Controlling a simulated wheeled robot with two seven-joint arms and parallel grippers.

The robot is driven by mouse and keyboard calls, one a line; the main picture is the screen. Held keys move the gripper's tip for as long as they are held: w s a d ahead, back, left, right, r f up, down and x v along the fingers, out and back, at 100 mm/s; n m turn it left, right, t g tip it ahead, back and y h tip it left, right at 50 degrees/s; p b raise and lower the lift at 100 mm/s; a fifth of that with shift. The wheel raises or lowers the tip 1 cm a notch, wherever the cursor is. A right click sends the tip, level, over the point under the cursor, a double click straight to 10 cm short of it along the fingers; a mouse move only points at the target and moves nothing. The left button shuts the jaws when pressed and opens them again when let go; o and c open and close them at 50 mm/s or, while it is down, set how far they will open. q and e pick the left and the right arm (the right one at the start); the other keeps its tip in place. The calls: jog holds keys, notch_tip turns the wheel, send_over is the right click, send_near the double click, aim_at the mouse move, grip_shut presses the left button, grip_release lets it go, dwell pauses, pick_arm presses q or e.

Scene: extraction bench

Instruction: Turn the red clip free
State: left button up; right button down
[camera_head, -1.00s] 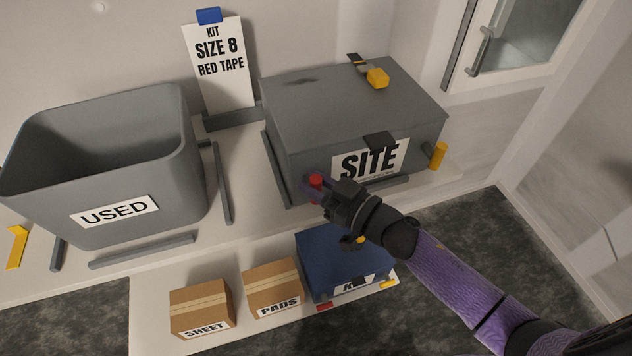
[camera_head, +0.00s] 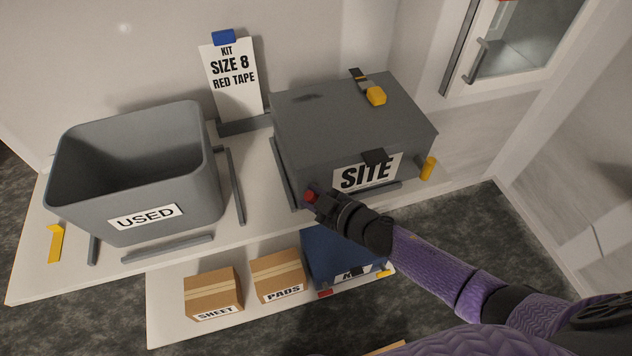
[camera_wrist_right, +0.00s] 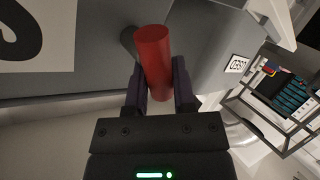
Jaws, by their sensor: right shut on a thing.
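The red clip (camera_head: 310,196) is on the lower left of the front face of the grey SITE box (camera_head: 328,125). In the right wrist view the red clip (camera_wrist_right: 155,62) is a red cylinder between the two dark fingers. My right gripper (camera_head: 316,200) is shut on it, close to the box face; it also shows in the right wrist view (camera_wrist_right: 160,88). The clip's far end is near a dark round part on the box. A yellow clip (camera_head: 427,168) is at the right front of the box, and another yellow clip (camera_head: 376,96) is on its lid. My left gripper is not in view.
A grey USED bin (camera_head: 72,206) stands at the left on the white bench. A sign card (camera_head: 234,95) reads KIT SIZE 8 RED TAPE. SHEET (camera_head: 212,284) and PADS (camera_head: 277,269) boxes and a blue case (camera_head: 325,253) sit on the lower shelf.

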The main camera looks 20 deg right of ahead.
jog(key=n+p, duration=0.1)
jog(key=h+p, duration=0.1)
jog(key=shift+a+r+n+g+h+p, duration=0.1)
jog(key=shift+a+n+g+h+p, duration=0.2)
jog(key=shift+n, duration=0.1)
jog(key=shift+a+f+n+h+p, duration=0.15)
jog(key=shift+f+n+h+p, duration=0.2)
jog(key=shift+n+h+p, duration=0.45)
jog(key=shift+a+f+n+h, duration=0.1)
jog(key=shift+f+n+h, duration=0.25)
jog(key=shift+n+h, duration=0.4)
jog(key=shift+f+n+g+h, duration=0.3)
jog(key=shift+n+h, duration=0.35)
jog(key=shift+h, duration=0.4)
jog(key=shift+c, duration=2.4)
grip_release()
jog(key=shift+s, duration=0.1)
